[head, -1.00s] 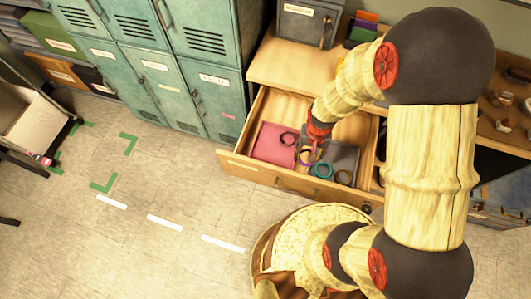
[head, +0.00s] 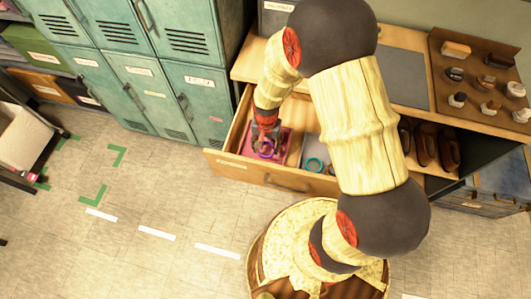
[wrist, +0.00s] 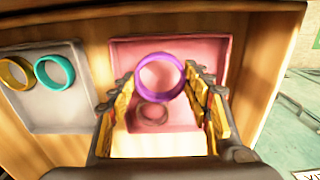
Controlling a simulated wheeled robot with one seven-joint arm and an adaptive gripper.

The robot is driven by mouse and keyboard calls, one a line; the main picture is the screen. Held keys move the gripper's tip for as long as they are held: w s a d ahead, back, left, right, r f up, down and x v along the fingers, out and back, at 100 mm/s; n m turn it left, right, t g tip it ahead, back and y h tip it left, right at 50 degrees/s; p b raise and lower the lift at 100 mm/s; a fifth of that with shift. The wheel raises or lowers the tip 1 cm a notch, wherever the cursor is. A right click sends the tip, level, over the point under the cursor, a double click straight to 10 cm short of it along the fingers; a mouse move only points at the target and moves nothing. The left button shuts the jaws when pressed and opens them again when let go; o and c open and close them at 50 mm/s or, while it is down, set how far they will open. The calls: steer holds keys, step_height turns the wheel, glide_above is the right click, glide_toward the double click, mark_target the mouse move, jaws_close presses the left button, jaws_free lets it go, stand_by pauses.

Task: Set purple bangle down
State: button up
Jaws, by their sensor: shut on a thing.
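The purple bangle (wrist: 160,60) is between the fingertips of my gripper (wrist: 160,84), which is shut on it. In the head view my gripper (head: 265,142) and the purple bangle (head: 266,153) are over the pink pad (head: 283,146) in the open drawer. The pink pad (wrist: 208,60) also shows behind the bangle in the wrist view. I cannot tell whether the bangle touches the pad.
A grey pad (wrist: 50,118) beside the pink one bears a teal bangle (wrist: 54,84) and a yellow bangle (wrist: 15,87). The wooden drawer (head: 235,165) has raised walls around both pads. Green lockers (head: 205,95) stand left of it.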

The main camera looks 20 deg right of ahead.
steer(key=shift+f+b, duration=0.75)
steer(key=shift+f, duration=1.8)
steer(key=shift+f, duration=0.1)
steer(key=o, duration=1)
step_height(320, 180, up, 12)
steer(key=p, duration=0.4)
step_height(320, 180, up, 17)
steer(key=n+t, duration=0.2)
steer(key=n, duration=0.1)
glide_above(266, 153)
steer(key=s, duration=0.3)
steer(key=s+r+n+t, duration=0.1)
steer(key=s+r, duration=0.3)
steer(key=r, duration=0.1)
steer(key=s+r+n+t, duration=0.1)
steer(key=s+r, duration=0.3)
steer(key=r, duration=0.2)
steer(key=s+r+n+t, duration=0.1)
steer(key=s+r+n, duration=0.1)
steer(key=s+r, duration=0.2)
steer(key=shift+s+a+r+t, duration=0.15)
steer(key=shift+s+r, duration=0.05)
steer(key=shift+r, duration=0.2)
steer(key=shift+s+a+r+t, duration=0.15)
steer(key=shift+r, duration=0.2)
